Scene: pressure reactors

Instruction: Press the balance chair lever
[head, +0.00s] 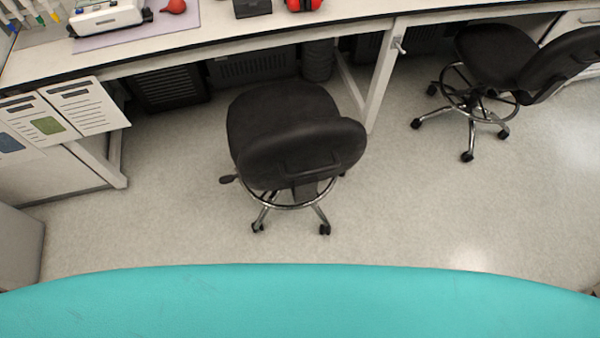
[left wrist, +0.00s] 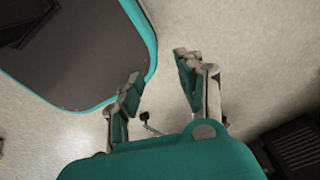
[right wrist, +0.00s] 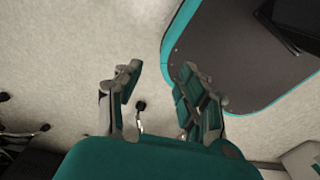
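A black chair (head: 282,125) with a curved backrest and a chrome foot ring stands in the middle of the head view, with its backrest toward me. A small dark lever (head: 228,179) sticks out to the left from under its seat. Neither gripper shows in the head view. My left gripper (left wrist: 158,75) is open and empty in the left wrist view, over bare floor. My right gripper (right wrist: 160,75) is open and empty in the right wrist view, also over floor. A small part of a chair leg and caster (right wrist: 140,106) shows beyond the right fingers.
A long bench (head: 230,40) runs behind the chair, with a white support leg (head: 380,85) right of it. A second black chair (head: 500,60) stands at the upper right. White panels (head: 85,105) hang at the left. The floor (head: 420,215) around the chair is clear.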

